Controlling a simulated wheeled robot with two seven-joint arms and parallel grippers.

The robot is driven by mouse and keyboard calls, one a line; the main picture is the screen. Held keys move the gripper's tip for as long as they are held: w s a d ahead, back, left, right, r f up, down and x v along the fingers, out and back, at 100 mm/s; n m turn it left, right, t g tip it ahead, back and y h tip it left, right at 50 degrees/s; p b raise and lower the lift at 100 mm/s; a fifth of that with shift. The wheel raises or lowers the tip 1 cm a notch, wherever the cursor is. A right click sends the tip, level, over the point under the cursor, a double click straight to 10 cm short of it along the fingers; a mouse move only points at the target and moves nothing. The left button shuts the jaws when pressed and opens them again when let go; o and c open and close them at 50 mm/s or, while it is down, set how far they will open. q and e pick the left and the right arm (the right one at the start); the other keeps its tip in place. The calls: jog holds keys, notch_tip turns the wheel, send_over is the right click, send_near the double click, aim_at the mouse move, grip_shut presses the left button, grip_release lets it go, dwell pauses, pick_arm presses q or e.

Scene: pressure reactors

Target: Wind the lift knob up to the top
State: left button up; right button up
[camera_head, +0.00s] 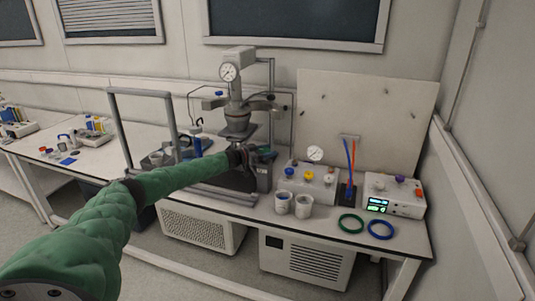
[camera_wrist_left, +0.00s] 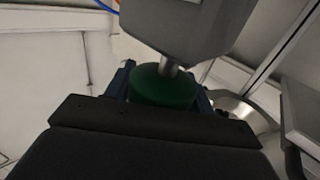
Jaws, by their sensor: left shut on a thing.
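The lift knob (camera_wrist_left: 163,86) is a dark green round knob on a short metal shaft, seen in the left wrist view just below a grey housing (camera_wrist_left: 182,22). My left gripper (camera_wrist_left: 160,92) is shut on the knob, with a blue finger on each side of it. In the head view my green left arm reaches in from the left, and the left gripper (camera_head: 262,155) is at the right side of the reactor stand. The knob is mostly hidden there. The reactor (camera_head: 235,110) has a pressure gauge on its grey head. My right gripper is not in view.
A control box (camera_head: 308,181) with coloured knobs, two white cups, a unit with a lit display (camera_head: 394,194), and a green ring (camera_head: 351,223) and blue ring (camera_head: 381,230) are on the bench to the right. A metal frame (camera_head: 145,93) stands left of the reactor.

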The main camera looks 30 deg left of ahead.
pick_arm(q)
jog(key=shift+r, duration=0.1)
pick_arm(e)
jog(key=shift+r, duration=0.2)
pick_arm(q)
jog(key=o, duration=1)
jog(key=shift+s+a+f+b, duration=0.2)
jog(key=shift+s+a+b, duration=0.1)
jog(key=shift+s, duration=0.1)
jog(key=b+v, duration=0.2)
jog(key=v, duration=0.4)
jog(key=shift+s+a, duration=0.25)
jog(key=shift+s, duration=0.05)
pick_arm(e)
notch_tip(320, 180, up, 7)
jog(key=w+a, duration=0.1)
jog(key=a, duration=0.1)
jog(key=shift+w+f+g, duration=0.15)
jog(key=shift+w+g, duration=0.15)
pick_arm(q)
jog(key=shift+r, duration=0.1)
